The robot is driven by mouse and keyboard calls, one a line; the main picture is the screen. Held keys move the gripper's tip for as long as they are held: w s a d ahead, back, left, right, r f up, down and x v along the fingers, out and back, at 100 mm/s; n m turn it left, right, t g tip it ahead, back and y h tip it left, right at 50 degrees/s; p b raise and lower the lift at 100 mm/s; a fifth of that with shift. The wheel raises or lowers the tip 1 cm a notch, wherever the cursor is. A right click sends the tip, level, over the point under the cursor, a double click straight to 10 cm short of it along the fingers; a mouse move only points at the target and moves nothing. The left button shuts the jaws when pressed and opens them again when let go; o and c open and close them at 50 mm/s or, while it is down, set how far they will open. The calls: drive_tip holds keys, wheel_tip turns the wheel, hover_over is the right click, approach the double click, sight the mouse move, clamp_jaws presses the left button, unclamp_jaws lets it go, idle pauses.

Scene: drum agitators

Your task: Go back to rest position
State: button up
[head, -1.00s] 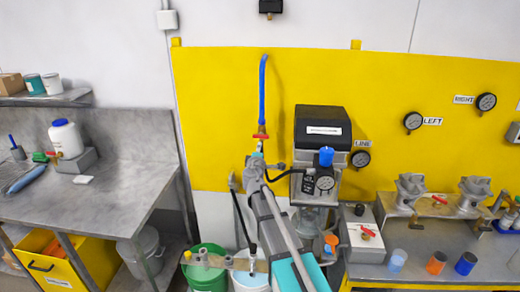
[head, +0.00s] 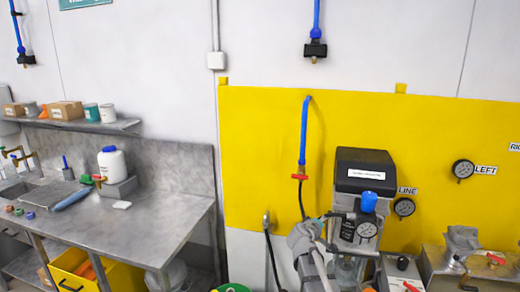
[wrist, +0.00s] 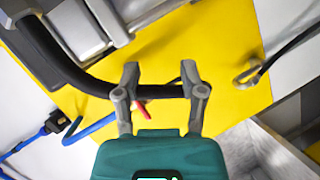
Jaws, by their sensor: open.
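My gripper (wrist: 161,88) is open in the wrist view, its two grey fingers spread apart with a black hose (wrist: 75,70) passing behind or between them; I cannot tell whether they touch it. A small red handle (wrist: 140,107) shows near the left finger. In the head view my arm rises from the bottom, and my gripper end is beside the black-topped unit (head: 375,170) with its gauge and blue cap, below the blue hose (head: 304,130) and its red valve (head: 299,177). The fingertips are hard to make out there.
A yellow panel (head: 255,140) backs the unit, with the LINE gauge (head: 404,207) and LEFT gauge (head: 463,169). A steel bench (head: 160,220) with a white bottle (head: 112,163) stands left. A yellow bin (head: 75,268) is beneath it. A black hose (head: 273,262) hangs left of my arm.

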drive_tip(key=s+d+f+m+g+y+b, duration=0.1)
drive_tip(key=s+f+m+g+y+b, duration=0.3)
drive_tip(key=s+f, duration=0.85)
drive_tip(key=s+a+f+m+g+y, duration=0.1)
drive_tip(key=s+a+f+g+y, duration=0.1)
drive_tip(key=s, duration=0.5)
drive_tip(key=s+a+f+m+g+y+b, duration=0.1)
drive_tip(key=s+a+f+g+y, duration=0.1)
drive_tip(key=s, duration=0.5)
drive_tip(key=a+f+g, duration=0.1)
drive_tip(key=a+g, duration=0.1)
drive_tip(key=g, duration=0.1)
drive_tip(key=shift+s+a+f+m+g, duration=0.25)
drive_tip(key=shift+f+m+g, duration=0.15)
